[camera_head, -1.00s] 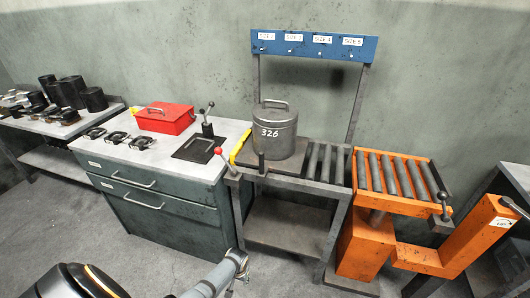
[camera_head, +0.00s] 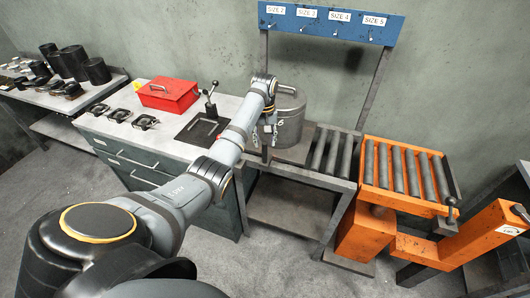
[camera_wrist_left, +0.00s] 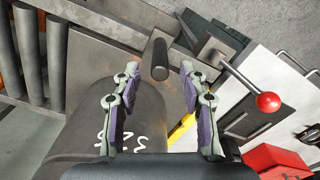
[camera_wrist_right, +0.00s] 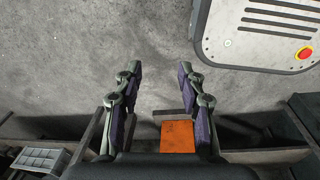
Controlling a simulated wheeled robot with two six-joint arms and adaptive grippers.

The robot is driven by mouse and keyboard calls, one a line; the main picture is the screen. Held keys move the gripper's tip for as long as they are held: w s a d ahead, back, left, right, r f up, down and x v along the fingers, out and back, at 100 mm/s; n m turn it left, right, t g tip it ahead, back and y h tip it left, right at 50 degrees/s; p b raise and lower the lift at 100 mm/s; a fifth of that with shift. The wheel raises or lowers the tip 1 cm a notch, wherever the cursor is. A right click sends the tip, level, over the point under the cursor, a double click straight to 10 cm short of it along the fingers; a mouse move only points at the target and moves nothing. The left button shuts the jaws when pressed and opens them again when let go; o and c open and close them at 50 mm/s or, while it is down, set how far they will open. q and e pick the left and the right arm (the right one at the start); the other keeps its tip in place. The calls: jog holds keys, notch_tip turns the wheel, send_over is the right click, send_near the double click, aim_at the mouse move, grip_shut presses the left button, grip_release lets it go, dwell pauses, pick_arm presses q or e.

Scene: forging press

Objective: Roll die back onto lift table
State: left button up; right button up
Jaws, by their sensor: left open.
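The orange lift table (camera_head: 369,168) with rollers stands right of the stand. My left gripper (camera_head: 265,138) is in front of the die's left side. In the left wrist view my left gripper (camera_wrist_left: 158,78) is open, its fingers apart near a dark upright post (camera_wrist_left: 158,58). My right gripper (camera_wrist_right: 160,80) is open and empty, over floor and an orange part (camera_wrist_right: 177,136).
A red-ball lever (camera_wrist_left: 268,102) stands beside the post. A grey cabinet (camera_head: 130,158) with a red box (camera_head: 168,95) and clamps is at left. A blue size rack (camera_head: 330,25) rises behind the stand. Lift table rollers (camera_head: 398,170) are bare.

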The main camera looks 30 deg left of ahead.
aim_at(265, 162)
pick_arm(q)
notch_tip(265, 162, down, 8)
jog(key=shift+r+p, duration=0.15)
jog(key=shift+p, duration=0.25)
jog(key=shift+c, duration=0.5)
grip_shut()
